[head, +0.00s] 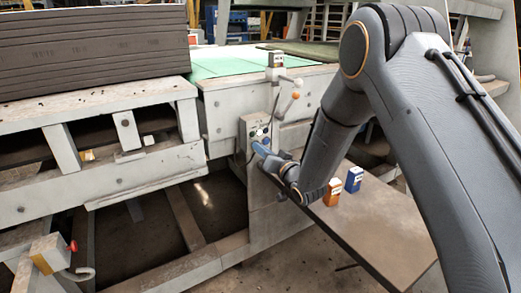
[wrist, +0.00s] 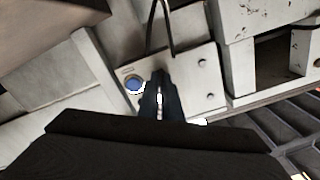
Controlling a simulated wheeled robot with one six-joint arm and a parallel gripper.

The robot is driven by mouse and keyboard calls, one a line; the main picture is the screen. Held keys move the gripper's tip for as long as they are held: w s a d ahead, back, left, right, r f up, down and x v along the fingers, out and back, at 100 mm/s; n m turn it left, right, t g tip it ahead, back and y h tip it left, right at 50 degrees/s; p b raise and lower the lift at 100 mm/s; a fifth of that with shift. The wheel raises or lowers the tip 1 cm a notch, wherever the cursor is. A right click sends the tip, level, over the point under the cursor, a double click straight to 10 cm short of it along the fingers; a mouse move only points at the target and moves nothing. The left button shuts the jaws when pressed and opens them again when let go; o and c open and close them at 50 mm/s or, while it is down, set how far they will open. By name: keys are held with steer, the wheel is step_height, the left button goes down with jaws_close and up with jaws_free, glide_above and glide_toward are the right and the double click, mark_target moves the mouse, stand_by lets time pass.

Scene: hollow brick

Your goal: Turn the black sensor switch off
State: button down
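A grey control panel (head: 257,128) is fixed to the side of the machine frame, with a few small dark round controls on its upper part. I cannot tell which of these is the black sensor switch. My gripper (head: 264,151) is close in front of the panel's lower part. In the wrist view, my gripper (wrist: 159,78) has its dark fingers close together over the panel face (wrist: 195,65), with only a narrow slit between them. They hide what lies behind them. A blue round button (wrist: 134,85) sits just left of the fingers. I cannot tell whether the fingertips touch the panel.
An orange box (head: 332,192) and a blue box (head: 354,180) stand on a brown board (head: 375,215) below my arm. A red button on a yellow-grey box (head: 50,253) is at the lower left. Thin levers (head: 290,85) rise above the panel. Stacked dark boards (head: 95,45) lie at upper left.

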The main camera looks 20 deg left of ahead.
steer(key=shift+n, duration=0.3)
steer(key=n+b, duration=0.4)
steer(key=n, duration=0.7)
steer(key=shift+n, duration=0.3)
stand_by(0.3)
steer(key=c, duration=2)
jaws_free()
steer(key=shift+d, duration=0.1)
